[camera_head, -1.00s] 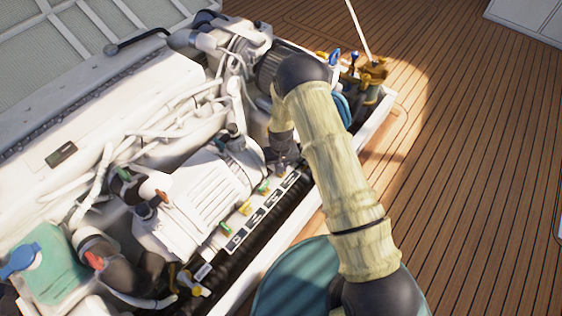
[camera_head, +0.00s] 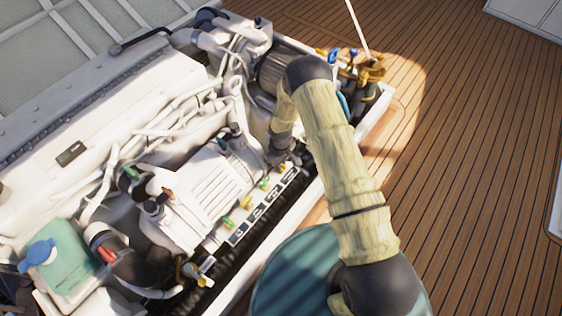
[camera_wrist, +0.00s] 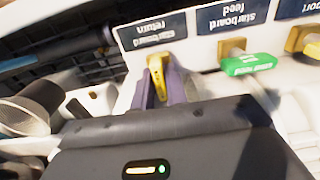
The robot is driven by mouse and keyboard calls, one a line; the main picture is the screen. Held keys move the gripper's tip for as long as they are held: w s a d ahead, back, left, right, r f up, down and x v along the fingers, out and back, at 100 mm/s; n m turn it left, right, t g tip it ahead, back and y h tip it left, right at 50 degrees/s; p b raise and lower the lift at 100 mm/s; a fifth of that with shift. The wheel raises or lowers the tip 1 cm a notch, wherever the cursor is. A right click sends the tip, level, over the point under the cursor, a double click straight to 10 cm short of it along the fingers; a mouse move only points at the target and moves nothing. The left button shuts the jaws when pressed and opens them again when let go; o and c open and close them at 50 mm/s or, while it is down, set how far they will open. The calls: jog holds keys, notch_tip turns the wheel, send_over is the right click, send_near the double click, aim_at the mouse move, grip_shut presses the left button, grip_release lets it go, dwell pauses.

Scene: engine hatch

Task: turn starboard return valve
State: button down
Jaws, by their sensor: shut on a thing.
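The starboard return valve has a small yellow handle (camera_wrist: 157,68) below its dark, upside-down "starboard return" label (camera_wrist: 152,31) in the wrist view. My gripper (camera_wrist: 160,88) is shut on this handle, with one purple finger on each side. In the head view my gripper (camera_head: 284,157) is at the far end of the label row, by the yellow handle (camera_head: 282,168), and partly hides that area. The green starboard feed handle (camera_wrist: 250,64) is just to the right in the wrist view, apart from my fingers.
More green and yellow handles (camera_head: 246,202) line the label strip toward the near end. The white engine (camera_head: 215,180) with hoses and pipes fills the left side. A black ribbed hose (camera_head: 235,262) runs beside the strip. Wooden deck (camera_head: 475,160) is open at right.

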dwell(0.4)
jog(key=c, duration=1.7)
grip_release()
notch_tip(320, 180, up, 17)
jog(key=p, duration=0.5)
jog(key=shift+r, duration=0.15)
jog(key=shift+r, duration=0.1)
